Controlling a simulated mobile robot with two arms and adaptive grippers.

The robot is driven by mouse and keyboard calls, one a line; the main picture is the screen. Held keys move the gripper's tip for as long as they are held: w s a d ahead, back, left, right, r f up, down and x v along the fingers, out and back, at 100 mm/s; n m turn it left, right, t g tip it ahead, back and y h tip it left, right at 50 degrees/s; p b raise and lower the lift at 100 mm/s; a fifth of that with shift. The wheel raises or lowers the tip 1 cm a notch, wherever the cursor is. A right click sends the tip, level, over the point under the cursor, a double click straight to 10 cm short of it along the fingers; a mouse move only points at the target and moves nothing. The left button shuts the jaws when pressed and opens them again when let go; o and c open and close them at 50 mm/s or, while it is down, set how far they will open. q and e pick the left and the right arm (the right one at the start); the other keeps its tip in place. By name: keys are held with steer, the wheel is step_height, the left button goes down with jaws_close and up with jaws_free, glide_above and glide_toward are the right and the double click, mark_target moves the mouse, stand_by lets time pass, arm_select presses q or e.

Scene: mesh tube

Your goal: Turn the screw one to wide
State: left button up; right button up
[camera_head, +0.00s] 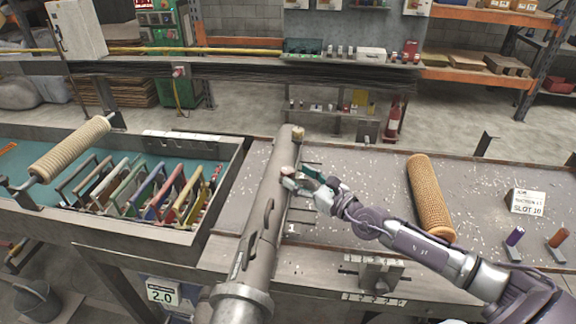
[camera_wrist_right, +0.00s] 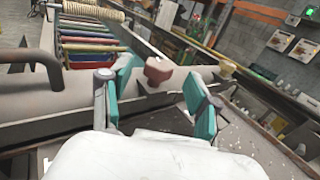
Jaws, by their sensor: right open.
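A long grey metal tube (camera_head: 262,220) runs from the front edge to the back of the bench. In the right wrist view a reddish-brown knob-like screw head (camera_wrist_right: 158,70) stands up from grey metal and appears between the open fingers. I cannot tell how far it is turned. My right gripper (camera_head: 300,176) is at the tube's right side, toward its far end, with teal finger pads. In the right wrist view the gripper (camera_wrist_right: 158,92) is open, with nothing gripped. My left gripper is not in view.
A tan knob (camera_wrist_right: 227,68) also shows at the tube's far end (camera_head: 298,132). A brown mesh roll (camera_head: 429,197) lies to the right, near a slot sign (camera_head: 527,203). A tray rim (camera_head: 232,185) with coloured frames is left. A clamp block (camera_head: 372,273) is at front.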

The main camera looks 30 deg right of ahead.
mark_target(288, 169)
steer(key=shift+x, duration=2.25)
jaws_close()
steer(key=shift+f+b, duration=0.15)
steer(key=shift+b, duration=0.15)
steer(key=n+y+b, duration=0.1)
steer(key=b, duration=0.8)
steer(key=shift+d+g+y, duration=0.15)
steer(key=shift+g+y, duration=0.15)
steer(key=shift+y, duration=0.1)
steer(key=shift+n+b, duration=0.3)
steer(key=shift+b, duration=0.2)
steer(key=shift+r, duration=0.3)
